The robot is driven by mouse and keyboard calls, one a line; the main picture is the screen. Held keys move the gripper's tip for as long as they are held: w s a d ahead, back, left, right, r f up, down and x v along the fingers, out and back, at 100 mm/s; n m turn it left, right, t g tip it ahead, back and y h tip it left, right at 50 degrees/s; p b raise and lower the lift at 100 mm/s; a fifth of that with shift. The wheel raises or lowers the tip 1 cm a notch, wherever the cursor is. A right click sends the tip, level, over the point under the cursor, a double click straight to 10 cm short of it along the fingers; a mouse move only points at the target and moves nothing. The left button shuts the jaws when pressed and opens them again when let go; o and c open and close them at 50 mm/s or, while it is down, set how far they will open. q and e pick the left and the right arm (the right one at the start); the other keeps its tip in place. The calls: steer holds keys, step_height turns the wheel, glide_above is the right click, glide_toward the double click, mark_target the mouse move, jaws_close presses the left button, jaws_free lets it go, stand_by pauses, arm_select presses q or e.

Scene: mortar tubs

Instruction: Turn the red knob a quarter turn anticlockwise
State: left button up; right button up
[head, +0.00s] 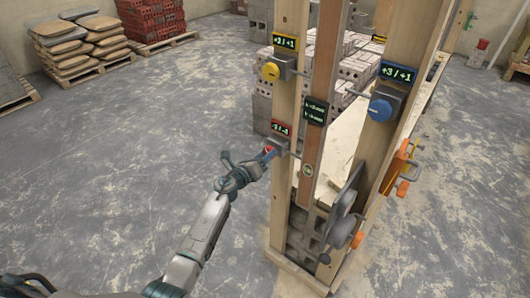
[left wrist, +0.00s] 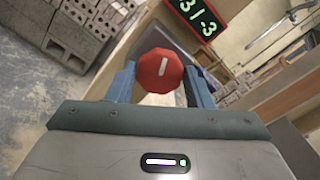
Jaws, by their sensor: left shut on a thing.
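The red knob (head: 268,149) sits on a grey box on the left wooden post, under a small display with a red frame (head: 282,128). My left gripper (head: 266,153) reaches it from the left and covers part of it. In the left wrist view the red knob (left wrist: 160,71) is round, with a white mark close to upright and slightly tilted. The blue fingers of my left gripper (left wrist: 160,84) stand on either side of it and are shut on it. The red-framed display (left wrist: 199,14) is partly cut off there. My right gripper is not in view.
A yellow knob (head: 271,72) is above on the same post, and a blue knob (head: 380,108) is on the right post. Orange clamps (head: 398,168) stick out at the right. Grey blocks (head: 262,100) stand behind.

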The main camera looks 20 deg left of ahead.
arm_select(q)
steer(key=shift+f+n+p, duration=0.1)
steer(key=shift+n+p, duration=3.25)
steer(key=shift+n, duration=2.95)
steer(key=o, duration=1)
steer(key=v, duration=1.1)
steer(key=shift+b, duration=0.3)
steer(key=shift+w, duration=0.1)
